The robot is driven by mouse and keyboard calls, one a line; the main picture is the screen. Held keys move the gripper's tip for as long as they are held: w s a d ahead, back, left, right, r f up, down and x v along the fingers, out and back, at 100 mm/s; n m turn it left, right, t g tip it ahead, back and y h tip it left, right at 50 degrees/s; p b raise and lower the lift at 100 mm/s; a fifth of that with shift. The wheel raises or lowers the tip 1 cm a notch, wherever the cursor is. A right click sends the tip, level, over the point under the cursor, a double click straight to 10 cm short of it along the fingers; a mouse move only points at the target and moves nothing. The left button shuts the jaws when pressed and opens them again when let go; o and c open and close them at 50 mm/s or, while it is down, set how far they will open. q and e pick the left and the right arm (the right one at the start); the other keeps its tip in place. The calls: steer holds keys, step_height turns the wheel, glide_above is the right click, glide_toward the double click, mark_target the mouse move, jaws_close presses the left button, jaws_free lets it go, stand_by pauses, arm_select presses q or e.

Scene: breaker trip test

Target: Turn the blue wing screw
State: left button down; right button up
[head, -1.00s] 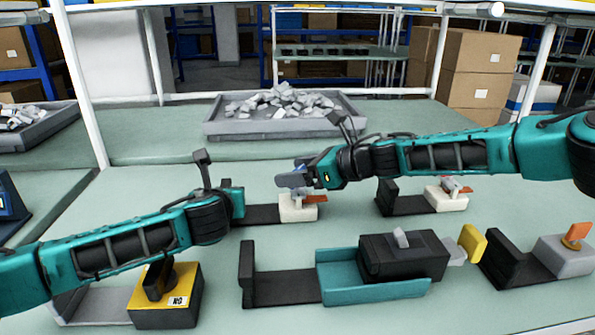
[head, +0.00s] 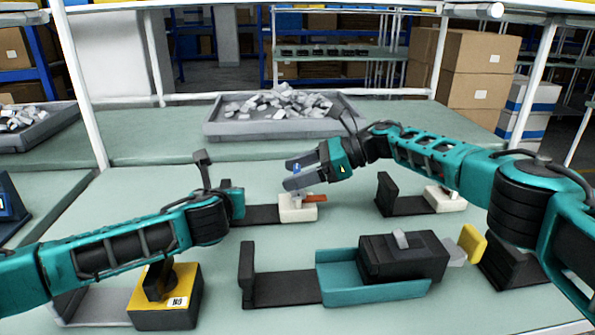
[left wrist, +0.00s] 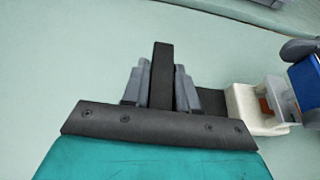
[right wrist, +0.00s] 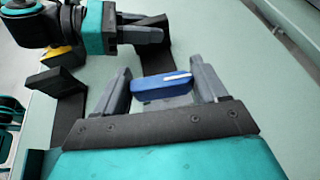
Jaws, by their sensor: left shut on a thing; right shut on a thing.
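The blue wing screw (right wrist: 162,85) is a flat blue wing with a white mark, held between the fingers of my right gripper (right wrist: 162,84). In the head view only a little blue (head: 297,168) shows there. My right gripper (head: 291,174) is just above the white block (head: 297,209) with its orange lever (head: 315,198). My left gripper (left wrist: 160,88) is shut on the black upright plate (left wrist: 161,65) at the left end of the same fixture. In the head view its fingers are hidden behind its teal palm (head: 236,202).
A similar fixture (head: 388,195) stands to the right. In front are a teal tray (head: 340,285) with a black breaker (head: 405,258), a yellow pad (head: 472,243) and a yellow-topped box marked NG (head: 165,305). A grey bin (head: 285,128) of small parts stands behind.

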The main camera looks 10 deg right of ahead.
arm_select(q)
steer(key=shift+s+d, duration=0.15)
steer(key=shift+d, duration=0.15)
arm_select(e)
steer(key=shift+a+r, duration=0.1)
steer(key=o, duration=0.7)
steer(key=shift+c, duration=0.2)
steer(key=o, duration=0.3)
arm_select(q)
steer(key=shift+a, duration=0.15)
arm_select(e)
steer(key=shift+o, duration=0.3)
arm_select(q)
steer(key=shift+a, duration=0.15)
arm_select(e)
steer(key=v, duration=1.2)
arm_select(q)
steer(key=c, duration=0.8)
jaws_free()
